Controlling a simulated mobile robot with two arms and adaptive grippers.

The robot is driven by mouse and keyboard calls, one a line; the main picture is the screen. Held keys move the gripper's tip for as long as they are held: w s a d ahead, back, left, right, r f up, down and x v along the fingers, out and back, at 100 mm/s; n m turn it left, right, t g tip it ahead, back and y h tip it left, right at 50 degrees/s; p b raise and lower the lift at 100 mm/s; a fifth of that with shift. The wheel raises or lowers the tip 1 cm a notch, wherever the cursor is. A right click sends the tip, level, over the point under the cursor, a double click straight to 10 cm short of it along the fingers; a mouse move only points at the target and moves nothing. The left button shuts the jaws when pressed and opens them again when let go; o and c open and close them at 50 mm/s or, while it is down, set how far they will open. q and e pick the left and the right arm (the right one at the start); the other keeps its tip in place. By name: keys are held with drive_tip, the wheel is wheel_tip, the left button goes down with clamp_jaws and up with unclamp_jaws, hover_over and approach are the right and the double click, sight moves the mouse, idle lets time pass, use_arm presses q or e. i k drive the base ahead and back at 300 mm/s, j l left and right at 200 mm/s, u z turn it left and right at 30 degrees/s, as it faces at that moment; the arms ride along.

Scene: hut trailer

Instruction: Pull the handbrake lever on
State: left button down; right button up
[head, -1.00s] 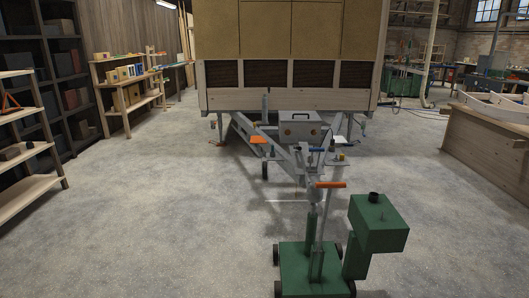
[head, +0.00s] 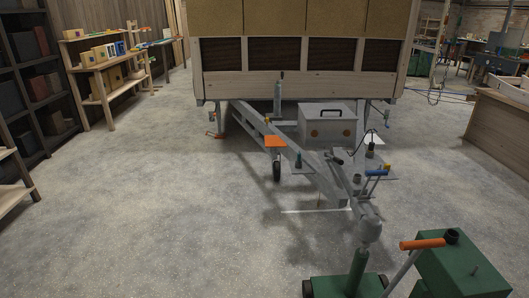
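The trailer's grey A-frame drawbar (head: 327,184) reaches toward me from under the wooden hut body. On it, in the head view, a short grey part with a black end (head: 337,162) lies low beside a blue-handled part (head: 377,172). I cannot tell for certain which of these is the handbrake lever. The rounded grey coupling head (head: 369,229) is at the drawbar's near end, above a green post (head: 357,268). Neither of my grippers is in view.
A green wheeled trolley with a green box (head: 462,272) and an orange handle (head: 422,245) stands at the lower right, close to the coupling. A grey box (head: 325,125) sits on the drawbar. Open concrete floor (head: 150,215) lies to the left; shelves line the left side.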

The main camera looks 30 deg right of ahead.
sight(339, 161)
drive_tip(key=i+z, duration=0.35)
drive_tip(key=i, duration=0.2)
drive_tip(key=i+j+z, duration=0.2)
drive_tip(key=i+z, duration=0.15)
drive_tip(key=i, duration=0.15)
drive_tip(key=i+l+z, duration=0.15)
drive_tip(key=z, duration=0.3)
drive_tip(key=i+z, duration=0.3)
drive_tip(key=z, duration=0.2)
drive_tip(key=i+z, duration=0.25)
drive_tip(key=z, duration=0.2)
drive_tip(key=i+j+z, duration=0.1)
drive_tip(key=i+z, duration=0.15)
drive_tip(key=z, duration=0.25)
drive_tip(key=i+j+z, duration=0.2)
drive_tip(key=z, duration=0.25)
